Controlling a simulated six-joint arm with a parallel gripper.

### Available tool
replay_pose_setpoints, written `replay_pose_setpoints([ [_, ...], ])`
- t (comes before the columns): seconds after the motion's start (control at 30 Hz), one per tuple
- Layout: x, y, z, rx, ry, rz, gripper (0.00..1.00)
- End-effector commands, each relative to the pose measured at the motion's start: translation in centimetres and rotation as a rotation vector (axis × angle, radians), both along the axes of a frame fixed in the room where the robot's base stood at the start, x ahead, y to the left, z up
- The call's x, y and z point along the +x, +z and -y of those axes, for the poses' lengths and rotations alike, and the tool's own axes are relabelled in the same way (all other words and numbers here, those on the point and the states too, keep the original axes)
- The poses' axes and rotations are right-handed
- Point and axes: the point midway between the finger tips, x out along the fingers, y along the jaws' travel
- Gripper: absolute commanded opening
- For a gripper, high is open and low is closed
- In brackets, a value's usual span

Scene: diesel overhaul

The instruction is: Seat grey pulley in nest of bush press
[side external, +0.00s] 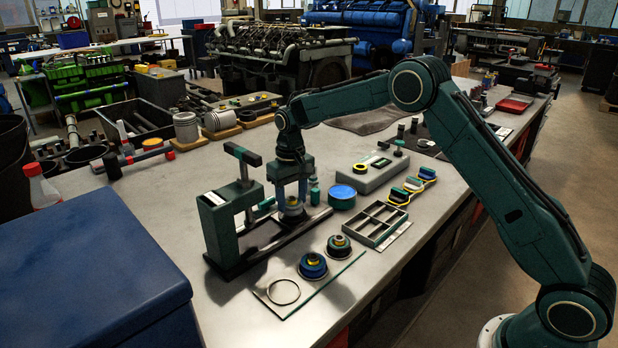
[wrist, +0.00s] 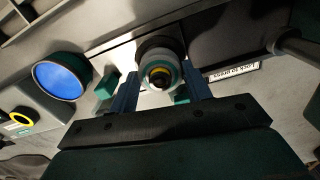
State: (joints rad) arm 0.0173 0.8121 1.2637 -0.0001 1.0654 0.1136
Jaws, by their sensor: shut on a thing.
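The grey pulley (side external: 292,208) is between the fingers of my gripper (side external: 291,196), low over the dark base of the bush press (side external: 228,222). In the wrist view the pulley (wrist: 161,68) shows pale grey with a yellow and dark centre, and my gripper's blue fingers (wrist: 160,92) are shut on its two sides. A dark round part (wrist: 153,44) shows just behind the pulley, perhaps the nest; I cannot tell whether the pulley touches it. The press's upright and lever stand to the left of my gripper in the side view.
A blue-topped round tin (side external: 342,196) stands close right of my gripper. A compartment tray (side external: 376,224) is further right. A blue pulley (side external: 312,266) and a dark green pulley (side external: 339,247) sit in front, near a thin ring (side external: 283,292). A large blue box (side external: 90,270) fills the left front.

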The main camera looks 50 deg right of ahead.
Motion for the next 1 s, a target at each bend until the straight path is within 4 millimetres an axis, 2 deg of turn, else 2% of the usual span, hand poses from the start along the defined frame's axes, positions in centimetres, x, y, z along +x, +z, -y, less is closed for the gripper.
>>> replay_pose_setpoints([
  [0.37,0.0,-0.1,0.0,0.000,0.000,0.001,0.26],
  [1.0,0.0,-1.4,0.0,0.000,0.000,0.002,0.26],
])
